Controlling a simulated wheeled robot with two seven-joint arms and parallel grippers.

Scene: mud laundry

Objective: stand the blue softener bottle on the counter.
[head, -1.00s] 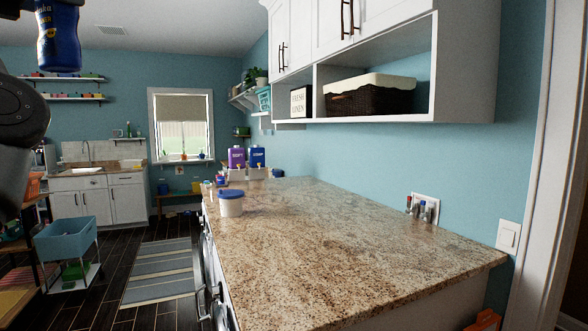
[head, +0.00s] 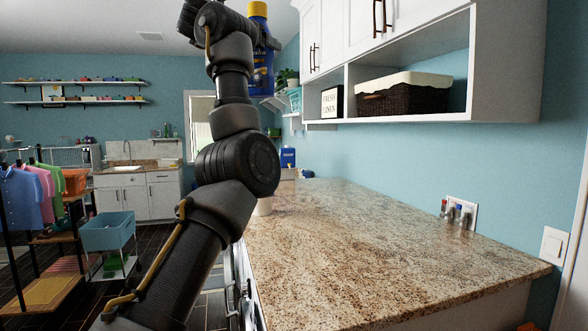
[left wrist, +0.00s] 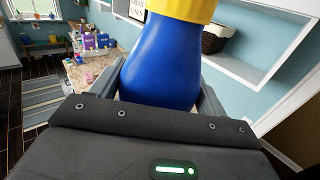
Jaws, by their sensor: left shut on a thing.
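The blue softener bottle (head: 261,62) with a yellow cap is held upright, high above the far part of the counter, at the top of the head view. My left gripper (head: 266,42) is shut on it. In the left wrist view the bottle (left wrist: 160,62) fills the middle, between the two fingers (left wrist: 160,98). The granite counter (head: 370,250) runs along the right wall, and its near and middle top is bare. My left arm hides part of the counter's far left end. My right gripper is not in view.
An open shelf with a dark basket (head: 408,101) and a sign (head: 331,101) hangs above the counter's back. A blue container (head: 288,157) stands at the far end. A laundry cart (head: 108,232) stands on the floor at left.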

